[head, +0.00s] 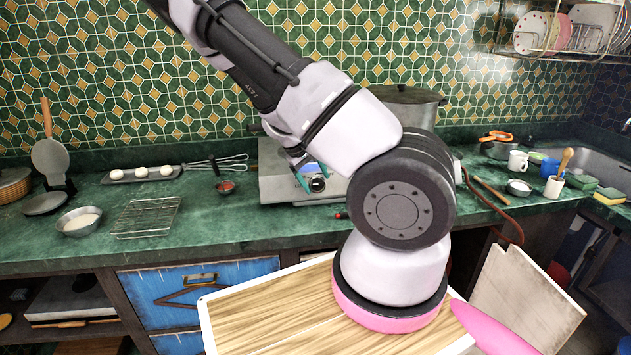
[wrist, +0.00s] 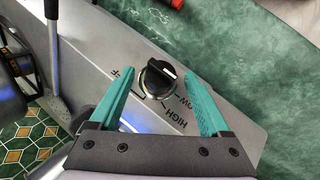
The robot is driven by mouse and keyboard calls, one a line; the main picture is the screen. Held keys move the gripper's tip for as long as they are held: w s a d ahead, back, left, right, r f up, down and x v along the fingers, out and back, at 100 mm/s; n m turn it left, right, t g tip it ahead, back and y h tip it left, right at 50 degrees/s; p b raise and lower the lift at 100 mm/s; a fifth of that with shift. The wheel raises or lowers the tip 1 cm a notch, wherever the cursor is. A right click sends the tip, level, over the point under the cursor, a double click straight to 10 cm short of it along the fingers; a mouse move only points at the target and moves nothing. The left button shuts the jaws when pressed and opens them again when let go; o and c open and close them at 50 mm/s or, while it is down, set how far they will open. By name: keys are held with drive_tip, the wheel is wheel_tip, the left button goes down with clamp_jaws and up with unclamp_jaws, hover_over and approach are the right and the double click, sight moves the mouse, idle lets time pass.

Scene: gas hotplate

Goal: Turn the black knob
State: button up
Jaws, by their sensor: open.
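The black knob (wrist: 158,78) sits on the silver front panel of the gas hotplate (wrist: 95,50) in the wrist view. Its pale pointer line is turned toward the upper right, and the marks HIGH and LOW are printed beside it. My gripper (wrist: 158,88) is open, with one teal finger on each side of the knob and a gap to each. In the head view the knob (head: 317,184) shows small at the hotplate front (head: 280,185), beside my gripper's teal fingers. My arm hides much of the hotplate there.
A large pot (head: 405,104) stands behind my arm. A wire rack (head: 147,217) is further left. A wooden board (head: 255,318) is in front, below the counter.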

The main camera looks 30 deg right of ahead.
drive_tip(key=shift+d+f, duration=0.1)
drive_tip(key=shift+f, duration=0.15)
clamp_jaws()
